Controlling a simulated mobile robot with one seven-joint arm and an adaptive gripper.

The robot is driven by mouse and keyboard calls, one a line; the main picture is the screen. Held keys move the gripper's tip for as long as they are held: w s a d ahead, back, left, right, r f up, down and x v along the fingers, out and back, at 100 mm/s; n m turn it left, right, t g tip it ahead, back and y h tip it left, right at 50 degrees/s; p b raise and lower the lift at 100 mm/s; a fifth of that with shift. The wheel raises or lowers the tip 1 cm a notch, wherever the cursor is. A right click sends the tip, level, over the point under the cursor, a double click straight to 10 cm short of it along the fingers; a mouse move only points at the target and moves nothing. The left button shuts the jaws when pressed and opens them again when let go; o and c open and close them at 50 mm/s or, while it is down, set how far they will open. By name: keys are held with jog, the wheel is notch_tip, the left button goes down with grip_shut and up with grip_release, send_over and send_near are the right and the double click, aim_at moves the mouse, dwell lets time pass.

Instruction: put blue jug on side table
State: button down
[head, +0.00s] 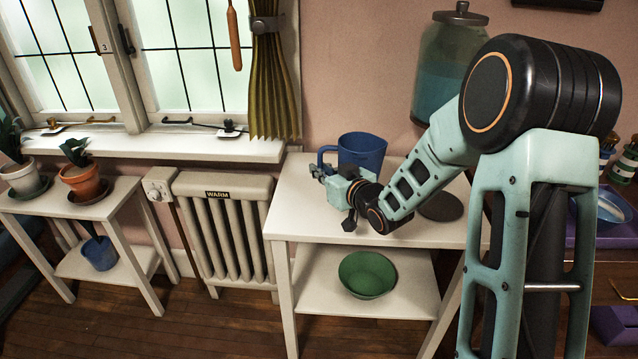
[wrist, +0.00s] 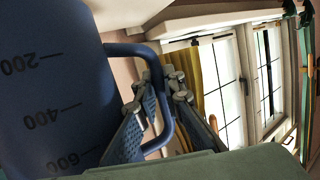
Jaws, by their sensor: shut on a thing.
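The blue jug (head: 365,152) is at the back of the white side table (head: 300,215), its handle to the left. My gripper (head: 322,171) is at the handle, in front of the jug. In the wrist view the jug (wrist: 50,90) fills the left side and shows the marks 200, 400 and 600. There my gripper's fingers (wrist: 158,100) are closed on the jug's handle (wrist: 128,49). The jug's base is hidden behind my gripper and wrist, so I cannot tell whether it touches the tabletop.
A green bowl (head: 368,274) sits on the table's lower shelf. A large glass dispenser (head: 445,60) stands behind my arm. A radiator (head: 225,225) is left of the table, and a plant stand (head: 120,205) with potted plants is further left. The tabletop's front left is clear.

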jog(key=shift+w+a+f, duration=0.1)
jog(key=shift+w+f, duration=0.15)
jog(key=shift+f, duration=0.05)
jog(key=shift+w+f, duration=0.1)
jog(key=shift+f, duration=1.5)
jog(key=shift+f+b, duration=0.15)
jog(key=shift+b, duration=0.25)
jog(key=c, duration=2)
grip_release()
jog(key=shift+c, duration=0.2)
jog(key=shift+r, duration=0.2)
jog(key=v, duration=1.2)
jog(key=shift+p, duration=0.45)
